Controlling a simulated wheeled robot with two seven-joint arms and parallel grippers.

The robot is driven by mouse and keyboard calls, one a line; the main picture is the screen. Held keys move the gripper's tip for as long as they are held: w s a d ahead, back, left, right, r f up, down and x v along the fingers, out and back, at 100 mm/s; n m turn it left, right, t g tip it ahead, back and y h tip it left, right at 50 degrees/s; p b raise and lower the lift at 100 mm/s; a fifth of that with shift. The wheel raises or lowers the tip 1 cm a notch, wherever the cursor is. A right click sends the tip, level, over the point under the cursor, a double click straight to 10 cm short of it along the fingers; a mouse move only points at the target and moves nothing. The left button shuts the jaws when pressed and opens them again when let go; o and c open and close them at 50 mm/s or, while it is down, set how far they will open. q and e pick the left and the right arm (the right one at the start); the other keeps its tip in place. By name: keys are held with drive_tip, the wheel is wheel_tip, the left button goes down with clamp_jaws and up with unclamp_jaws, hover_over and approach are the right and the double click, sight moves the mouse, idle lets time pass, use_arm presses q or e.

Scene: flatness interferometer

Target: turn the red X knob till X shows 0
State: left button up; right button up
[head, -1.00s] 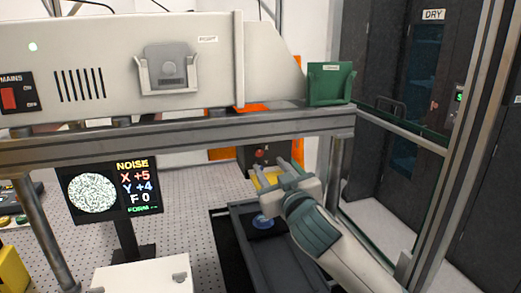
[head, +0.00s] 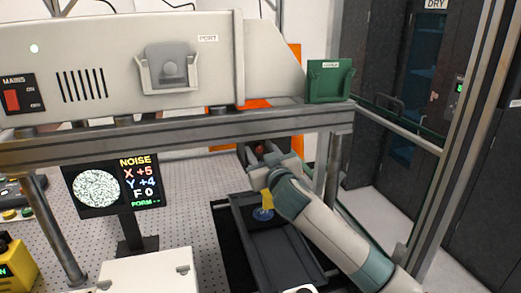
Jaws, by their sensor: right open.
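The red X knob (head: 260,149) shows as a small red spot on a dark block under the frame's crossbar. My right gripper (head: 262,156) is open just in front of it, with its fingers pointing at the block. I cannot tell whether the fingers touch the knob or stand on either side of it. The screen (head: 113,187) at left reads NOISE, X +5, Y +4, F 0, beside a grainy round picture. My left gripper is not in view.
A metal crossbar (head: 180,134) runs above my right gripper, and an upright post stands to its right. A yellow piece (head: 267,202) and a blue round part (head: 262,214) sit below the gripper by a dark tray (head: 275,255). A white box (head: 150,275) stands front left.

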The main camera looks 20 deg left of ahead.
clamp_jaws()
drive_tip(key=shift+n, duration=0.4)
drive_tip(key=n, duration=0.4)
drive_tip(key=shift+b, duration=0.3)
drive_tip(key=n, duration=0.5)
drive_tip(key=shift+a, duration=0.1)
idle(0.3)
unclamp_jaws()
